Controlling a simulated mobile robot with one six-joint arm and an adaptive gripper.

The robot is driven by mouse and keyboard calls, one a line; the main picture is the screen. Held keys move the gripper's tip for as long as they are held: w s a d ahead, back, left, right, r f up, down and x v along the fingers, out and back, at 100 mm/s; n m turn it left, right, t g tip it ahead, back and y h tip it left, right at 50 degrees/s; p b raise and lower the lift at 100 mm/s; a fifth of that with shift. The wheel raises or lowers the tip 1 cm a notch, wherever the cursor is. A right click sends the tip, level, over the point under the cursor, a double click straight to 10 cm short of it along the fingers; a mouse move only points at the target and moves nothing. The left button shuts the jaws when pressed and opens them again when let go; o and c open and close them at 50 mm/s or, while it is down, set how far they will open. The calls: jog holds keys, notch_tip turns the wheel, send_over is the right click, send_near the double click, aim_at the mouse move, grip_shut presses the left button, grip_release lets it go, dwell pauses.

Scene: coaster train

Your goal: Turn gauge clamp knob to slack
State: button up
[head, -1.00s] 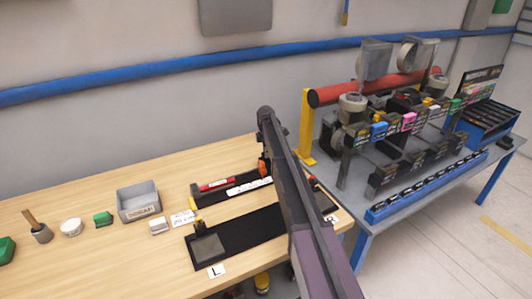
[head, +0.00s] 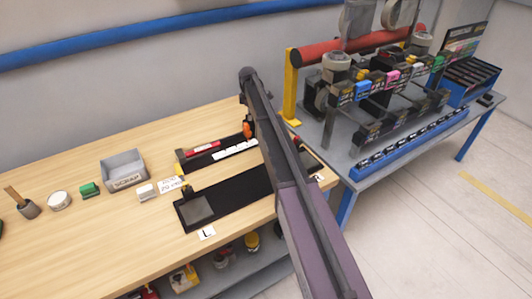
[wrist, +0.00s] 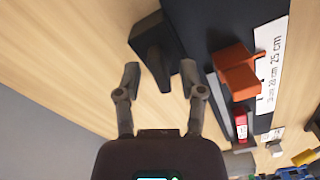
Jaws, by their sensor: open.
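A black T-shaped piece, which looks like the gauge clamp knob (wrist: 152,38), shows at the top of the wrist view. It has a flat bar and a narrower stem. My gripper (wrist: 161,73) is open, with one fingertip on either side of the stem's lower end in the picture; I cannot tell whether they touch it. To the right, an orange block (wrist: 236,70) sits beside a white scale strip (wrist: 272,60) on the dark gauge. The orange block also shows in the head view (head: 248,130), where my arm hides the gripper and the knob.
A grey scrap bin (head: 123,172), a white card (head: 170,185) and small items stand left on the wooden bench (head: 110,240). A machine with a red roller (head: 350,48) stands on the right table.

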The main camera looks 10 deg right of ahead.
jog(key=m, duration=2.4)
jog(key=shift+m, duration=0.3)
jog(key=shift+r+m, duration=0.1)
jog(key=shift+m, duration=1.1)
notch_tip(320, 180, up, 14)
jog(key=p, duration=1.4)
jog(key=s+f+n+b, duration=0.2)
jog(key=s+f+b, duration=0.1)
jog(key=s, duration=0.7)
jog(key=s+f+n+b, duration=0.3)
jog(key=s, duration=0.8)
jog(key=s+f+n+b, duration=0.2)
jog(key=s+f+b, duration=0.1)
jog(key=s, duration=0.7)
jog(key=shift+s+f, duration=0.15)
jog(key=shift+s, duration=0.2)
